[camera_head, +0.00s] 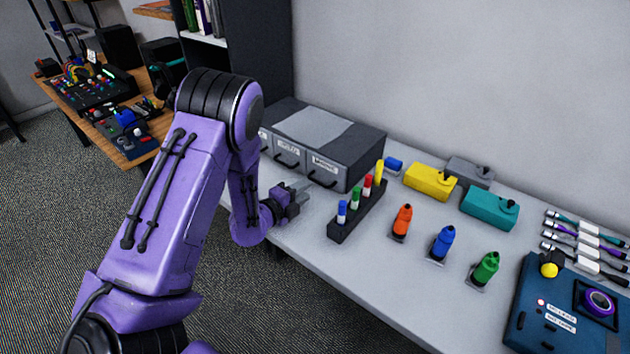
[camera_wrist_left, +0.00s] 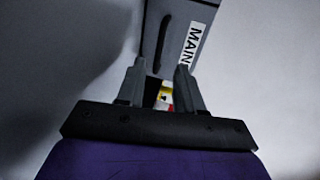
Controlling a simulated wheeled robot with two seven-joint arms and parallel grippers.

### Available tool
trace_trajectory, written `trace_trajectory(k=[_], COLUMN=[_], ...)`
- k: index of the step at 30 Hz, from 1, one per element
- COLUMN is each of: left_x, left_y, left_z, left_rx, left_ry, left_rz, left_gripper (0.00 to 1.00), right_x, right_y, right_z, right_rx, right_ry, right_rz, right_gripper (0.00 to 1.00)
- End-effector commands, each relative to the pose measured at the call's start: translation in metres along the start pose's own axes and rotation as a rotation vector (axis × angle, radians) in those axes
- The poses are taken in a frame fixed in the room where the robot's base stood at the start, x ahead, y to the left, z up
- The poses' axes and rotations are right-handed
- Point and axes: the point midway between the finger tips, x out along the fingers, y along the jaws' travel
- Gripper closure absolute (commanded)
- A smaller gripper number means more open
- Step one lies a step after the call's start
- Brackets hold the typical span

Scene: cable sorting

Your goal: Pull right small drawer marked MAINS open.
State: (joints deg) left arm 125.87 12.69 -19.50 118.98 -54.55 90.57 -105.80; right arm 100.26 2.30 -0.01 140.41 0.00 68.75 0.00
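The right small drawer (camera_head: 335,178) is the rightmost drawer front of the grey cabinet (camera_head: 365,150). It looks shut, flush with its neighbours, and has a dark bar handle (camera_head: 321,181) under a white label. In the left wrist view its label (camera_wrist_left: 191,44) shows "MAIN", partly cut off by a finger, and the handle (camera_wrist_left: 162,44) lies ahead of the fingertips. My left gripper (camera_head: 303,186) is just in front of this drawer, low over the table. It also shows in the left wrist view (camera_wrist_left: 160,75), open, its fingers apart and not around the handle. My right gripper is out of view.
A rack of coloured markers (camera_head: 358,212) stands close to the right of my left gripper. Orange (camera_head: 402,222), blue (camera_head: 443,242) and green (camera_head: 486,268) bottle-like items stand further right. The table front (camera_head: 340,280) is clear. Two other drawers (camera_head: 288,155) adjoin on the left, partly behind my arm.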

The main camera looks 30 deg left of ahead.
Motion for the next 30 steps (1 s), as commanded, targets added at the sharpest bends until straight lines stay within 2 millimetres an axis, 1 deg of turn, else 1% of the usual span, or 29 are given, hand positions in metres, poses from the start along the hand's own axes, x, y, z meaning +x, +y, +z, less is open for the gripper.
trace_trajectory(k=[1,3,7,11,17,20,21,30], left_x=[0.01,0.024,0.043,0.05,0.051,0.051,0.051,0.051], left_y=[-0.003,-0.003,-0.001,0.0,0.0,0.0,0.0,0.0], left_z=[0.001,0.0,-0.001,-0.002,-0.002,-0.002,-0.002,-0.003], left_rx=[0.0,0.0,0.0,0.0,0.001,0.001,0.001,0.001], left_ry=[0.001,0.0,0.002,0.003,0.004,0.004,0.004,0.005], left_rz=[0.0,-0.001,0.0,0.001,0.001,0.001,0.001,0.001], left_gripper=[0.64,0.64,0.64,0.64,0.64,0.93,1.0,1.0], right_x=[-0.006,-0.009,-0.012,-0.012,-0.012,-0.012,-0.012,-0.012], right_y=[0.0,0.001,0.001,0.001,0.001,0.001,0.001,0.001], right_z=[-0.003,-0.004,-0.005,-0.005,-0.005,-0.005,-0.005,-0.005], right_rx=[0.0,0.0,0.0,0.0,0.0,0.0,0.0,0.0], right_ry=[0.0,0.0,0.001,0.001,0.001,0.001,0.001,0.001], right_rz=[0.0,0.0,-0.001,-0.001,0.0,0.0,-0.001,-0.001], right_gripper=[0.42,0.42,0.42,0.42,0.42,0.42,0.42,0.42])
